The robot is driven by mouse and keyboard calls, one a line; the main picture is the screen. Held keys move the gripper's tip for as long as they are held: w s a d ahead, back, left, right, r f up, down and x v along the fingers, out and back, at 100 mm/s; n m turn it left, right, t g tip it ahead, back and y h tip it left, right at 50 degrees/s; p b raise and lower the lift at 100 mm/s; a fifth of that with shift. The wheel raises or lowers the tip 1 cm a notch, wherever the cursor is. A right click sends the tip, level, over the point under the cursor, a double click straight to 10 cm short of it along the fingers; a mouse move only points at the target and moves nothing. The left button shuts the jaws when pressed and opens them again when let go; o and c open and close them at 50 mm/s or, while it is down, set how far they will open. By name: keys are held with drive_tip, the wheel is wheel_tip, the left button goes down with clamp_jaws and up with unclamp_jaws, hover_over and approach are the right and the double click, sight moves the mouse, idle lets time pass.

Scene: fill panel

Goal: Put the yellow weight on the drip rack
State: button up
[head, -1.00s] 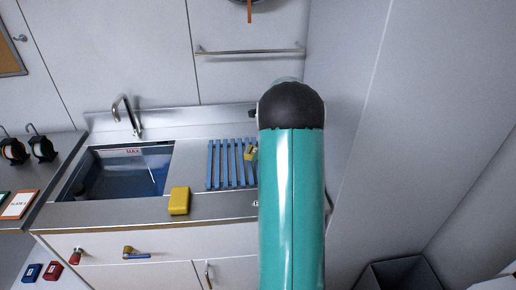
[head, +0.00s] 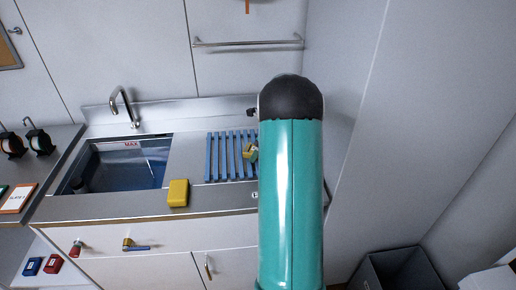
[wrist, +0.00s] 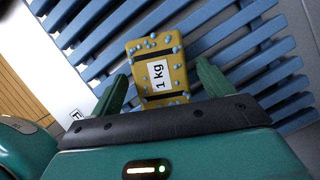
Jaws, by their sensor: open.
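My gripper (wrist: 161,84) is open, with one green finger on each side of the weight's near end. I cannot tell whether either finger touches it. In the head view, a small part of the weight (head: 248,152) shows on the right part of the drip rack (head: 222,157). My arm hides the rack's right end and most of my gripper there.
A sink (head: 125,167) with water and a tap (head: 125,105) is left of the rack. A yellow block (head: 178,192) sits at the counter's front edge. A wall panel (head: 350,120) closes in on the right. A dark bin (head: 398,272) stands low right.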

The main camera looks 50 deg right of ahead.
drive_tip(key=v, duration=1.2)
drive_tip(key=w+a+r+n, duration=0.2)
drive_tip(key=a+r+n, duration=0.4)
drive_tip(key=a, duration=0.5)
drive_tip(key=s+a+r+n, duration=0.2)
drive_tip(key=a+n, duration=0.2)
drive_tip(key=a, duration=0.3)
drive_tip(key=s+a+r+n, duration=0.1)
drive_tip(key=a+r+n, duration=0.25)
drive_tip(key=a, duration=0.35)
drive_tip(key=s+a+f+n+t+h, duration=0.1)
drive_tip(key=s+a+f+n+h, duration=0.1)
drive_tip(key=s+a+n, duration=1.2)
drive_tip(key=a+n, duration=0.3)
drive_tip(key=a, duration=0.2)
drive_tip(key=shift+s+t, duration=0.3)
drive_tip(key=c, duration=1)
drive_tip(key=shift+o, duration=0.2)
drive_tip(key=shift+d, duration=0.2)
